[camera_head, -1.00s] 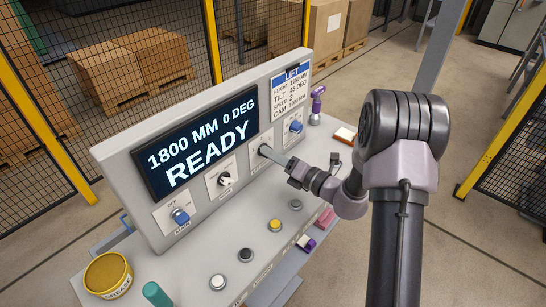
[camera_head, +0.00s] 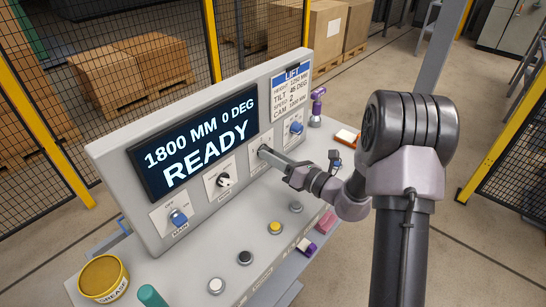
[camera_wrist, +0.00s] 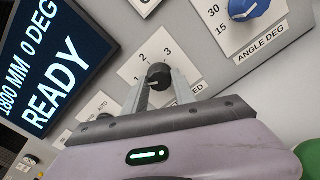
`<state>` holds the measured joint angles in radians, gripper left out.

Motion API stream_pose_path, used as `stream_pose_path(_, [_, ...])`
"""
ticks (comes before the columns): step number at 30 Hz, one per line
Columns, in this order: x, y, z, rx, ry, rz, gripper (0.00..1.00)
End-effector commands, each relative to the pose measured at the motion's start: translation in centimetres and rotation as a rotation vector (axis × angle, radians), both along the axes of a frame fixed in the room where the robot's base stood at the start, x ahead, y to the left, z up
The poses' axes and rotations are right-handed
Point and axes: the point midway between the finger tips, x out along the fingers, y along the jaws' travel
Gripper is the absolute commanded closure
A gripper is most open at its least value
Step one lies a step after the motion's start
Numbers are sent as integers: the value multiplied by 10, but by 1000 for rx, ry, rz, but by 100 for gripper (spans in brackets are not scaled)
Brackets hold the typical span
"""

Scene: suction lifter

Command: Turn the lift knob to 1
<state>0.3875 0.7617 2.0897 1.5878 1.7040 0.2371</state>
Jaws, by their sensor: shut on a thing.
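A black knob (camera_wrist: 158,76) with the marks 1, 2 and 3 around it shows in the wrist view. The label under it is partly hidden and ends in "ED". My gripper (camera_wrist: 157,88) is shut on this knob, one finger on each side. I cannot tell for sure which mark the knob points at. In the head view my gripper (camera_head: 272,156) reaches the panel from the right and hides most of the knob. The panel's display (camera_head: 195,143) reads 1800 MM 0 DEG READY.
A black selector knob (camera_head: 224,180) and a blue main switch (camera_head: 178,216) sit left of my gripper. A blue angle knob (camera_head: 296,127) sits close on its right. Several push buttons, a grease tub (camera_head: 104,278) and a purple tool (camera_head: 317,106) are on the desk.

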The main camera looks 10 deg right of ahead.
Motion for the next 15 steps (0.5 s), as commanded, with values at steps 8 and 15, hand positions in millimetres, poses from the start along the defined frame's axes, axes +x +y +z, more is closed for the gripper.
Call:
stream_pose_path(8, [0, 0, 0, -1, 1, 0, 64])
stream_pose_path(15, [0, 0, 0, -1, 1, 0, 46])
